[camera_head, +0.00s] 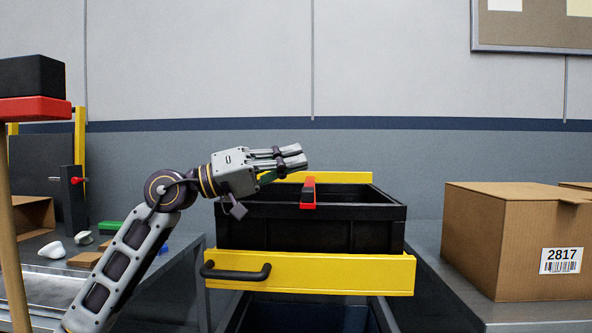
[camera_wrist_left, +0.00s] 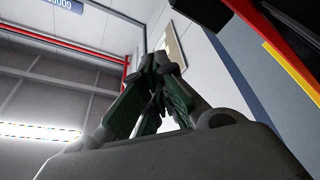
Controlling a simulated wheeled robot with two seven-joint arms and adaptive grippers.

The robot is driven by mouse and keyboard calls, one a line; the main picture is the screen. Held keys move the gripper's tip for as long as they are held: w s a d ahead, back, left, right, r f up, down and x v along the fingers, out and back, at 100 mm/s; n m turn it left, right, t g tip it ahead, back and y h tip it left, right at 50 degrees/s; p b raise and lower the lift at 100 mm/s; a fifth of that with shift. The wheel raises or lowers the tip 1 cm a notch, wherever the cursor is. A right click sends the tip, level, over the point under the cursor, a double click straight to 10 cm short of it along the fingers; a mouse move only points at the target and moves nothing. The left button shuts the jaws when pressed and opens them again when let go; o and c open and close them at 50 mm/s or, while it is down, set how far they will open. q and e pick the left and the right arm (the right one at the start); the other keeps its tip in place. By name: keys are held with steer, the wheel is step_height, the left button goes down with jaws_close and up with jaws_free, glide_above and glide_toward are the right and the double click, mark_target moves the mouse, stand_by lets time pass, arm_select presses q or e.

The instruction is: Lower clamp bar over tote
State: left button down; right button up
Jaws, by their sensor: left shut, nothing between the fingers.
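A black tote (camera_head: 310,234) stands in the middle of the head view, its open top facing up. A yellow bar with a black handle (camera_head: 236,271) runs across its front, below the rim. Another yellow bar (camera_head: 345,178) shows behind the tote's back edge. My left gripper (camera_head: 298,157) is shut and empty, pointing right above the tote's left part. Its closed fingers show in the left wrist view (camera_wrist_left: 160,66). My right gripper is out of view.
A cardboard box (camera_head: 515,240) labelled 2817 stands on a grey surface at right. At left, a bench holds small white and green pieces (camera_head: 112,226), and a red shelf (camera_head: 35,108) carries a black block. The space above the tote's right part is clear.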

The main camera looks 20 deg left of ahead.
arm_select(q)
steer(key=s+a+f, duration=0.2)
steer(key=a+f, duration=0.1)
steer(key=a, duration=0.6)
steer(key=shift+a, duration=0.15)
stand_by(0.4)
steer(key=shift+f, duration=0.1)
stand_by(0.5)
